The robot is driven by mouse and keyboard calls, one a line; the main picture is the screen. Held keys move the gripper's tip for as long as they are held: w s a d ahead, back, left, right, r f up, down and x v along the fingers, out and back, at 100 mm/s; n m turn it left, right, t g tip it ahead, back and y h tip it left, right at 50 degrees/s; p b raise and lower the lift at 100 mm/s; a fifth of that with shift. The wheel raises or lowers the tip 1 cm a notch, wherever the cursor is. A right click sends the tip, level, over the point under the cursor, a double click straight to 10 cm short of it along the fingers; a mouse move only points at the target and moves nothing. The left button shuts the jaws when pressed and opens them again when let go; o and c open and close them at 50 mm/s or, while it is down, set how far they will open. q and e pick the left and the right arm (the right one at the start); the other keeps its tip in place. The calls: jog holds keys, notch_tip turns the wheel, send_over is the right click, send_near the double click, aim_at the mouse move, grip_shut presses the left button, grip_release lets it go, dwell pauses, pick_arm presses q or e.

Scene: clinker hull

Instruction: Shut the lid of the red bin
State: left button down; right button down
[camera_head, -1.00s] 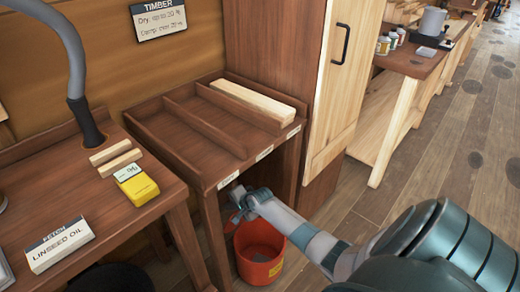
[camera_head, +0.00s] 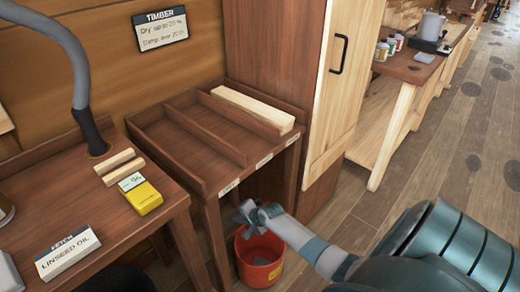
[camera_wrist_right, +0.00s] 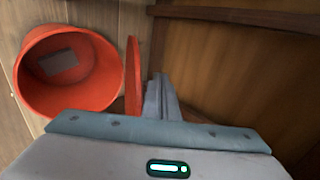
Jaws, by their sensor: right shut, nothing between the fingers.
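The red bin (camera_head: 262,272) stands on the floor under the right end of the wooden tray stand. In the right wrist view the bin (camera_wrist_right: 34,92) is open at the left, with a grey patch inside. Its red lid (camera_wrist_right: 133,72) stands up edge-on beside the bin's rim. My right gripper (camera_head: 244,212) is shut and empty, just above the bin's far side. In the wrist view its fingers (camera_wrist_right: 160,92) are right beside the lid, on the side away from the bin's opening. I cannot tell whether they touch it. My left gripper is out of view.
The tray stand (camera_head: 185,160) holds a pale plank (camera_head: 252,110), and its legs stand close to the bin. A bench (camera_head: 75,205) with a linseed oil box (camera_head: 68,255) is at left. A cabinet (camera_head: 265,50) stands behind. The floor (camera_head: 430,175) at right is clear.

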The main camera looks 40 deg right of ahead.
jog(key=shift+s+f, duration=0.2)
jog(key=shift+s, duration=0.55)
jog(key=s, duration=0.1)
jog(key=s+f, duration=0.1)
jog(key=s+p, duration=0.1)
jog(key=shift+d+f, duration=0.1)
jog(key=shift+f, duration=0.15)
jog(key=shift+s+d+f, duration=0.1)
jog(key=shift+s+f, duration=0.9)
jog(key=shift+s, duration=0.3)
